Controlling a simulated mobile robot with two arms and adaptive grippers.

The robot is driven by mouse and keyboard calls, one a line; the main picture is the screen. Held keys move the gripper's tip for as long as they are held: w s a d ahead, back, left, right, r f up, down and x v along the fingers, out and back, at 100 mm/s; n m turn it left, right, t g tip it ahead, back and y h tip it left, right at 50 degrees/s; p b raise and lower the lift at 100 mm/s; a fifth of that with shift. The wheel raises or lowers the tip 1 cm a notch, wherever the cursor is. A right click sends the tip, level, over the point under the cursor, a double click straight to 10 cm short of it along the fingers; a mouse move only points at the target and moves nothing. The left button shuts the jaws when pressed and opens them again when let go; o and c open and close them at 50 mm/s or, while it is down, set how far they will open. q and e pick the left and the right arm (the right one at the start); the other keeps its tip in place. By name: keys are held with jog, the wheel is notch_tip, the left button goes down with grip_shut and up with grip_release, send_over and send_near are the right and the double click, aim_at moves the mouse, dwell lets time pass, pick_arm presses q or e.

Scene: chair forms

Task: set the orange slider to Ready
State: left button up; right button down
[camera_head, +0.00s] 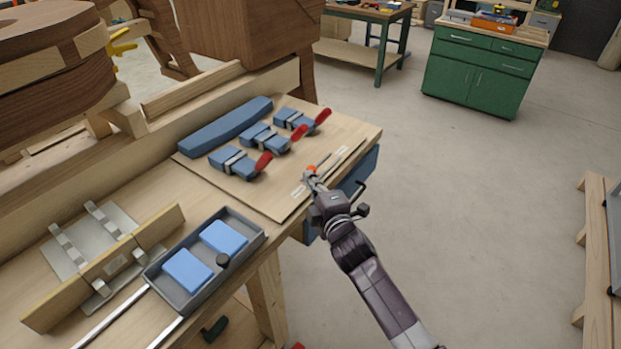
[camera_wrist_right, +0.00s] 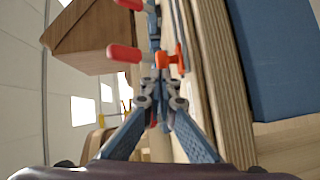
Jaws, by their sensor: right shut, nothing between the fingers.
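The orange slider (camera_head: 311,169) sits on the track near the front edge of the wooden board (camera_head: 352,135). It also shows in the right wrist view (camera_wrist_right: 174,59), just beyond my fingertips. My right gripper (camera_head: 312,181) reaches in from the lower right and is shut and empty. Its tips are right at the slider; I cannot tell if they touch it. In the right wrist view the blue-grey fingers (camera_wrist_right: 160,92) come together at their tips. Small pale labels (camera_head: 298,191) lie beside the track; their words are too small to read. My left gripper is not in view.
Several blue clamps with red handles (camera_head: 264,160) and a long blue block (camera_head: 226,126) lie behind the slider. A grey tray (camera_head: 253,236) with two blue pads stands at the left. A blue box (camera_head: 361,170) hangs below the bench edge.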

jog(key=w+d, duration=0.2)
jog(key=w, duration=0.1)
jog(key=w+d+b, duration=0.1)
jog(key=w+d, duration=0.3)
jog(key=w, duration=0.1)
jog(key=shift+w+d+b, duration=0.15)
jog(key=shift+w+b, duration=0.15)
jog(key=shift+r, duration=0.1)
jog(key=shift+s, duration=0.1)
